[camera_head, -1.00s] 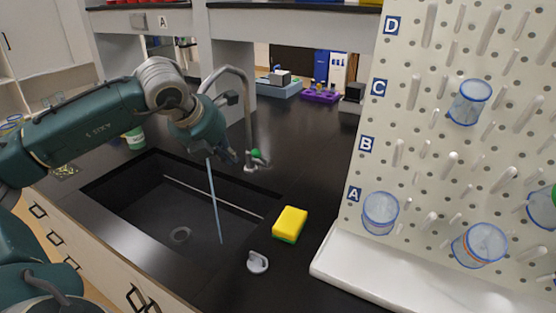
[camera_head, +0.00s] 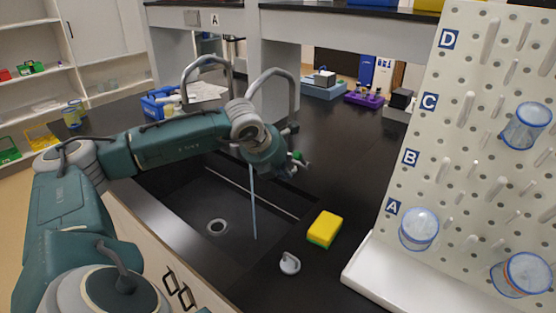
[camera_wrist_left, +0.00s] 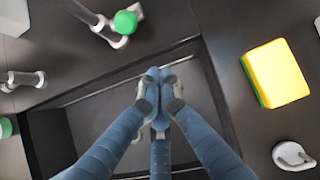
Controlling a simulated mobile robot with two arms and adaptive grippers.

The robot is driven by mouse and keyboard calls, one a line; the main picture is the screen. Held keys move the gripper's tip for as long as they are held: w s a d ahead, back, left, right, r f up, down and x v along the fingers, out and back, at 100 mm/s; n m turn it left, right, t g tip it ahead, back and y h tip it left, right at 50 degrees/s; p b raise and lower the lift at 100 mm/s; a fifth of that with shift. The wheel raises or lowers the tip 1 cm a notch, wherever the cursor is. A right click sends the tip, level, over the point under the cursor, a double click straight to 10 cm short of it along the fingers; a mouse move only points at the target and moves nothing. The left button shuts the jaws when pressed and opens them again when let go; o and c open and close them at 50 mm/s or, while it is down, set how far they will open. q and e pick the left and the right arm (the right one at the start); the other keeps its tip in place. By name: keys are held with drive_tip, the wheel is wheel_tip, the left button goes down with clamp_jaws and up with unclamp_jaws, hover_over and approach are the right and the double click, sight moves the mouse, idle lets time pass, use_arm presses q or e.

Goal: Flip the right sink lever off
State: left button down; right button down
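The right sink tap (camera_head: 293,95) is a grey arched spout at the sink's back right, with a small green-tipped lever (camera_head: 298,156) low on its side. A thin pale-blue water stream (camera_head: 253,205) falls into the black sink; the spout end is hidden behind my arm. My left gripper (camera_head: 284,171) is over the sink's back right, just left of and close to the lever. In the left wrist view its blue fingers (camera_wrist_left: 160,82) are together at the tips with nothing between them. The green lever tip (camera_wrist_left: 125,22) is apart from them, up and left. My right gripper is not in view.
A second tap (camera_head: 205,68) stands at the left, partly behind my arm. A yellow-green sponge (camera_head: 324,228) and a small grey fixture (camera_head: 289,263) are on the counter right of the sink. A white pegboard (camera_head: 470,110) with beakers stands at the right.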

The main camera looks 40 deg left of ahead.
sight(300, 154)
use_arm(q)
drive_tip(key=shift+w+a+r+p, duration=0.15)
drive_tip(key=shift+w+r+p, duration=0.15)
drive_tip(key=shift+w, duration=0.3)
drive_tip(key=shift+w+a+r+p, duration=0.15)
drive_tip(key=shift+w+r+p, duration=0.15)
drive_tip(key=shift+w, duration=0.25)
drive_tip(key=shift+w+a+r+p, duration=0.2)
drive_tip(key=shift+w+p, duration=0.15)
drive_tip(key=shift+w, duration=0.25)
drive_tip(key=shift+g, duration=0.6)
drive_tip(key=shift+w+a+r+p, duration=0.15)
drive_tip(key=shift+w+r+p, duration=2)
drive_tip(key=shift+p, duration=0.3)
drive_tip(key=shift+w+a+r+p, duration=0.1)
drive_tip(key=shift+w+r+p, duration=0.15)
drive_tip(key=shift+w, duration=0.5)
drive_tip(key=shift+w+a+r+p, duration=0.1)
drive_tip(key=shift+w+p, duration=0.1)
drive_tip(key=shift+w, duration=0.7)
drive_tip(key=shift+a, duration=0.1)
